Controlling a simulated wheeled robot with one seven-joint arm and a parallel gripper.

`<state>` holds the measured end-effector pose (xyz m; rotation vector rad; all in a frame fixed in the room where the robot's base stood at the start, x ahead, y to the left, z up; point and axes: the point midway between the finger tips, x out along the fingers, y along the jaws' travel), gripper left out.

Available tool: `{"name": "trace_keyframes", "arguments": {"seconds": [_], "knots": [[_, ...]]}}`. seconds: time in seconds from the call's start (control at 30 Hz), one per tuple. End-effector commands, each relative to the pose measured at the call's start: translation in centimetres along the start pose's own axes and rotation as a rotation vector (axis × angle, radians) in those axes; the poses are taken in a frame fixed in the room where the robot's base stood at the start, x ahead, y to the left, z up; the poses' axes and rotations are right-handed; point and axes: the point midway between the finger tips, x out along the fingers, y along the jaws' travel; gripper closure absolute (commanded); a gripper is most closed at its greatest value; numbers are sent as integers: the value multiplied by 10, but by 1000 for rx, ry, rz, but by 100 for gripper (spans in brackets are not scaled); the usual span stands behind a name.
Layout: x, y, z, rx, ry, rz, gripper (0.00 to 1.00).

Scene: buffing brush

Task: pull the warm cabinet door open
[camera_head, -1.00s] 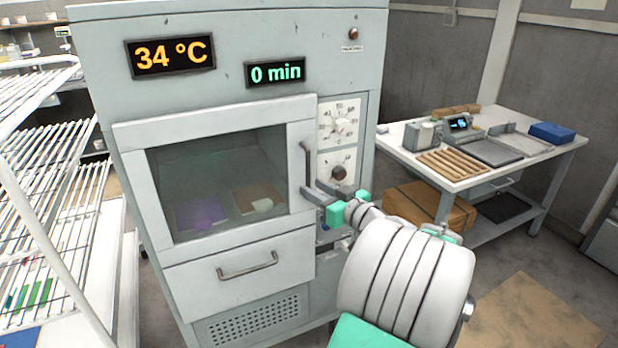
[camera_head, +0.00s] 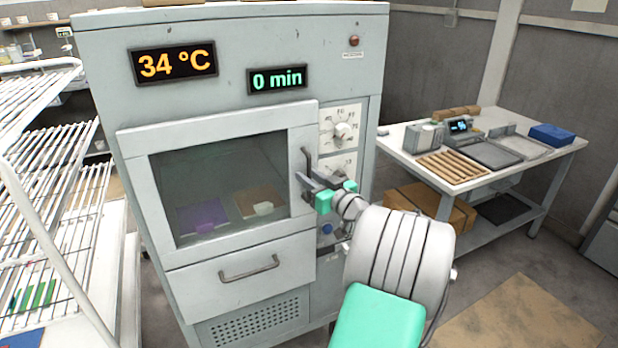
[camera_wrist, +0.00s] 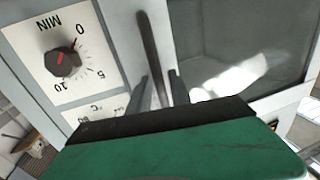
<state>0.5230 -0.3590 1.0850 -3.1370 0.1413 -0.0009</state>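The warm cabinet (camera_head: 230,40) stands in the middle of the head view. Its door (camera_head: 137,170) has a pale frame and a dark window, and looks closed. A dark upright handle (camera_head: 306,160) is on the door's right side; it also shows in the wrist view (camera_wrist: 149,45). My gripper (camera_head: 303,187) is at the handle's lower part. In the wrist view my gripper's fingers (camera_wrist: 159,88) stand apart, one on each side of the handle, with small gaps showing. Whether they touch it behind the dark gripper body is hidden.
Dials (camera_head: 340,131) sit right of the door, close to my gripper. A drawer with a handle (camera_head: 248,268) is below the door. A white wire rack (camera_head: 50,190) stands at the left. A white table (camera_head: 400,150) with tools is at the right. A purple item (camera_head: 203,216) shows behind the glass.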

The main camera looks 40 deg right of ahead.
Motion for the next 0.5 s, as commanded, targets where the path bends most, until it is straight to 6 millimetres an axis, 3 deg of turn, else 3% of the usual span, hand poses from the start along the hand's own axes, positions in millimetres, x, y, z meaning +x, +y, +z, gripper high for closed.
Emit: {"name": "trace_keyframes", "arguments": {"seconds": [0.27,0.5], "knots": [[0,0,0,0,0,0,99],[0,0,0,0,-1,0,100]]}}
